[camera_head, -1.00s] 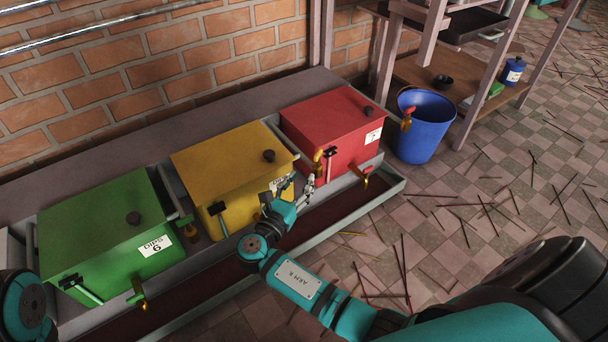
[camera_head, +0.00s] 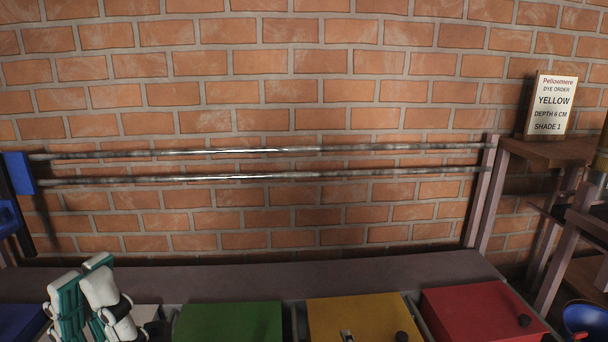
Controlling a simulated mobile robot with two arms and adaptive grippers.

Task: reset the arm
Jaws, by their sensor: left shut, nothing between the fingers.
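My left gripper (camera_head: 90,290), teal and white, stands at the bottom left with its fingers pointing up. It is shut and empty, in front of the ledge and to the left of the green box. My right gripper does not show clearly in the head view. Along the bottom edge are the lids of a green box (camera_head: 230,322), a yellow box (camera_head: 375,312) with a dark knob, and a red box (camera_head: 475,308) with a dark knob. Their fronts and taps are cut off below the frame.
Two metal rails (camera_head: 280,176) run along the brick wall. A sign (camera_head: 550,106) reading YELLOW, DEPTH 6 CM, SHADE 1 stands on a wooden shelf (camera_head: 555,152) at the right. A blue bucket (camera_head: 583,318) is at the bottom right. The ledge (camera_head: 380,270) behind the boxes looks bare.

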